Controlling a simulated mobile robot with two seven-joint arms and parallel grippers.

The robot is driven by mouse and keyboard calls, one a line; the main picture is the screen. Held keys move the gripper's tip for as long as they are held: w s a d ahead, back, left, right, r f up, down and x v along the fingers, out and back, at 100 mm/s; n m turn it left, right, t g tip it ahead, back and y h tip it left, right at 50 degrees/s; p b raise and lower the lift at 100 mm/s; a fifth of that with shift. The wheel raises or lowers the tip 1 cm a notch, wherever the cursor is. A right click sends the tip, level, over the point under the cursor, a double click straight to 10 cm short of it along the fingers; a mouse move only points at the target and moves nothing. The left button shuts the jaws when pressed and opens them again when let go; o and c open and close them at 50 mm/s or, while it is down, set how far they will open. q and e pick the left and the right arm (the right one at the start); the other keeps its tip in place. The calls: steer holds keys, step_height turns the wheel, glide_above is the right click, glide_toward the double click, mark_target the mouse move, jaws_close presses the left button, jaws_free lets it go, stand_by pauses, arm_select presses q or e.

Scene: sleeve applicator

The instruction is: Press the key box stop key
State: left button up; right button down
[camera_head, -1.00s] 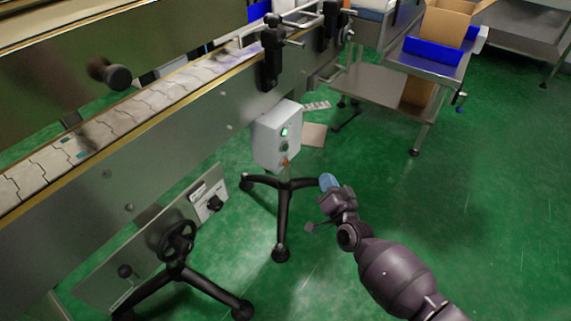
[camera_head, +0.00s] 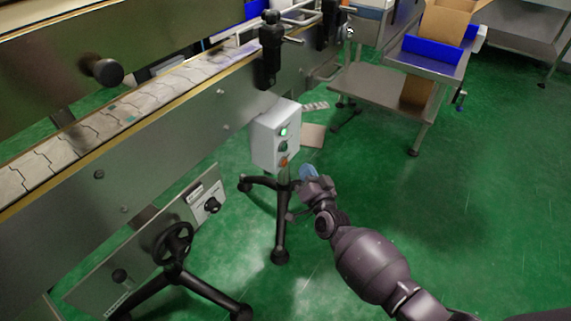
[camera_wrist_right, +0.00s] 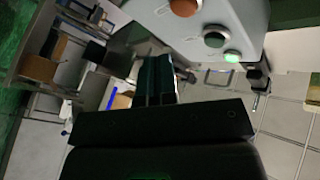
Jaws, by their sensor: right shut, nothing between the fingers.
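The key box (camera_head: 272,139) is a pale grey box on the side of the conveyor, above a black tripod foot. Its front carries a lit green key (camera_head: 284,131), a dark green key (camera_head: 284,147) and an orange-red key (camera_head: 284,162) at the bottom. In the right wrist view the orange-red key (camera_wrist_right: 184,7), the dark key (camera_wrist_right: 215,38) and the lit green key (camera_wrist_right: 232,57) show at the top. My right gripper (camera_head: 301,175) is shut and empty, just right of and below the orange-red key, apparently apart from it. Its fingers (camera_wrist_right: 157,80) show in the wrist view. My left gripper is not in view.
The conveyor (camera_head: 130,165) runs diagonally along the left. A black handwheel (camera_head: 173,243) and dark legs stand at the lower left. A steel table (camera_head: 385,93) with blue trays and a cardboard box stands at the upper right. Green floor is clear at the right.

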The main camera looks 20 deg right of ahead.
mark_target(285, 163)
steer(key=shift+w+a, duration=0.8)
steer(key=shift+w, duration=0.2)
steer(key=shift+w+a, duration=0.15)
steer(key=shift+w, duration=0.05)
stand_by(1.4)
steer(key=shift+w+a+r, duration=0.15)
steer(key=shift+w+a, duration=0.15)
stand_by(0.4)
